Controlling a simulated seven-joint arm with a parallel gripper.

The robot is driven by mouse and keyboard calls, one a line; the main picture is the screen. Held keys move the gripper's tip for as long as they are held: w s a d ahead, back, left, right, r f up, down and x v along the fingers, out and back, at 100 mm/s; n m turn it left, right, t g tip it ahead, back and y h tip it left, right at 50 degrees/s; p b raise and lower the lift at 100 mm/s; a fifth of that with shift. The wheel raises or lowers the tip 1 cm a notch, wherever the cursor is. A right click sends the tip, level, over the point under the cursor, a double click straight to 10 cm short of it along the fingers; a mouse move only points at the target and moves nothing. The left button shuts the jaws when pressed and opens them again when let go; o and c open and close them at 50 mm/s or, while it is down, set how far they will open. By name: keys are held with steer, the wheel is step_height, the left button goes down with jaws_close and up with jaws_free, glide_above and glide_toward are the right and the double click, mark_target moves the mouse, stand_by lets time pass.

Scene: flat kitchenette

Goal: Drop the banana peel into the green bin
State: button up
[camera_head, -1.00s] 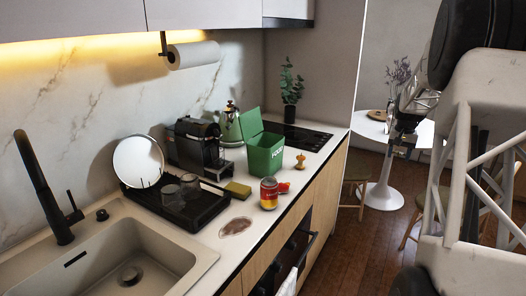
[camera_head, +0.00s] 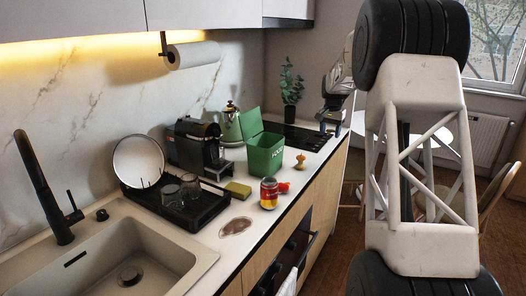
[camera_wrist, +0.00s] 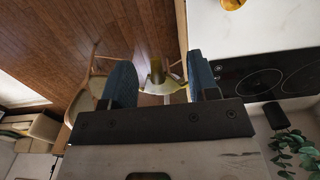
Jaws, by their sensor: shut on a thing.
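The green bin (camera_head: 264,158) stands on the counter in the head view, its lid tilted up and open at the back. White lettering is on its front. My gripper (camera_head: 323,127) is to the right of the bin, near the counter's far right edge by the hob. In the wrist view my gripper (camera_wrist: 157,85) has its two blue fingers around a small yellowish piece, which looks like the banana peel (camera_wrist: 156,70). The peel cannot be made out in the head view. The bin is not in the wrist view.
A can (camera_head: 269,193), a red item (camera_head: 284,187) and an orange-brown item (camera_head: 300,160) stand near the bin. A yellow sponge (camera_head: 238,190), a coffee machine (camera_head: 197,147) and a kettle (camera_head: 230,124) are to its left. A plant (camera_head: 290,87) stands behind the hob (camera_head: 300,136).

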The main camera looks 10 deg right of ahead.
steer(key=shift+m, duration=0.4)
steer(key=w+a, duration=0.3)
steer(key=a, duration=0.4)
steer(key=w+a+r, duration=0.1)
steer(key=w+a, duration=0.2)
steer(key=a, duration=0.5)
steer(key=w+a+r, duration=0.1)
steer(key=w+a, duration=0.3)
steer(key=a, duration=0.4)
steer(key=shift+a+r, duration=0.15)
steer(key=shift+f, duration=3.05)
steer(key=o, duration=1.2)
steer(key=shift+c, duration=0.2)
steer(key=shift+r, duration=0.1)
step_height(320, 180, up, 8)
